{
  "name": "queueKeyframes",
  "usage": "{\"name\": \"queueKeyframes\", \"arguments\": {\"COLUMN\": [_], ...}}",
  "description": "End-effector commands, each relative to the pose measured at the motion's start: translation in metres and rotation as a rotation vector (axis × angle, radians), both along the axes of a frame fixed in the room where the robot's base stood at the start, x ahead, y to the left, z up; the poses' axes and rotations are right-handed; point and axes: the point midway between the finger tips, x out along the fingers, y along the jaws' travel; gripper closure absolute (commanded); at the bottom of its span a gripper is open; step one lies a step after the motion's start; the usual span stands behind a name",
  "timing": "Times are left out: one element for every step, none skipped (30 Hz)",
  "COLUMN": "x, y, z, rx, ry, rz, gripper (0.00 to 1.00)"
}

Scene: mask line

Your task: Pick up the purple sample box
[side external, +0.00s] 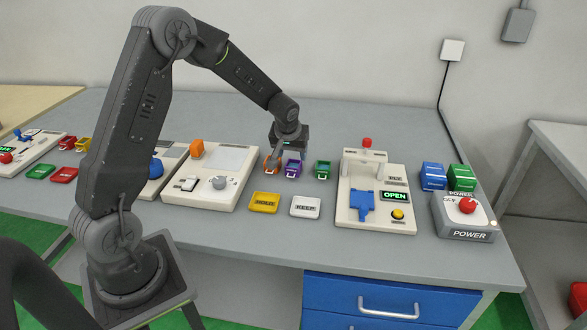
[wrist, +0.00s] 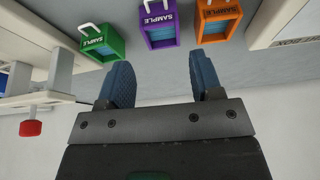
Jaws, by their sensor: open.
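The purple sample box (side external: 293,168) stands on the grey table between an orange sample box (side external: 272,165) and a green sample box (side external: 323,169). In the wrist view the purple box (wrist: 160,42) shows a white handle, a SAMPLE label and a blue face, between the green box (wrist: 102,42) and the orange box (wrist: 218,24). My gripper (side external: 282,152) is over the orange and purple boxes in the side external view. In the wrist view its blue-padded fingers (wrist: 162,82) are apart with nothing between them, and the purple box lies beyond the fingertips.
A yellow tray (side external: 265,203) and a white KEEP tray (side external: 305,207) lie in front of the boxes. A station with a blue piece and an OPEN display (side external: 394,196) stands to the right. A white panel with a grey knob (side external: 219,183) stands to the left.

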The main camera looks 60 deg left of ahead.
Motion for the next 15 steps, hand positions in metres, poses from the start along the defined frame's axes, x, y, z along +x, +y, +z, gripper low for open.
{"name": "queueKeyframes", "arguments": {"x": [0.002,0.003,0.004,0.005,0.005,0.006,0.006,0.006,0.007,0.007,0.008,0.009,0.01,0.011,0.013], "y": [0.002,0.003,0.004,0.004,0.005,0.005,0.006,0.006,0.007,0.008,0.009,0.011,0.012,0.013,0.014], "z": [-0.008,-0.011,-0.014,-0.016,-0.017,-0.019,-0.02,-0.022,-0.026,-0.03,-0.035,-0.041,-0.046,-0.049,-0.055], "rx": [-0.001,-0.001,0.001,0.0,0.0,0.0,0.0,0.001,0.0,-0.001,-0.001,-0.001,-0.002,0.0,-0.001], "ry": [0.003,0.002,0.001,0.0,0.0,0.0,0.0,0.001,0.001,0.002,0.003,0.003,0.004,0.003,0.002], "rz": [0.0,0.0,0.0,0.0,0.0,0.0,0.0,0.0,0.0,0.0,0.0,0.0,-0.001,-0.001,-0.002], "gripper": [0.4,0.4,0.4,0.4,0.4,0.4,0.4,0.4,0.4,0.4,0.4,0.4,0.4,0.4,0.4]}}
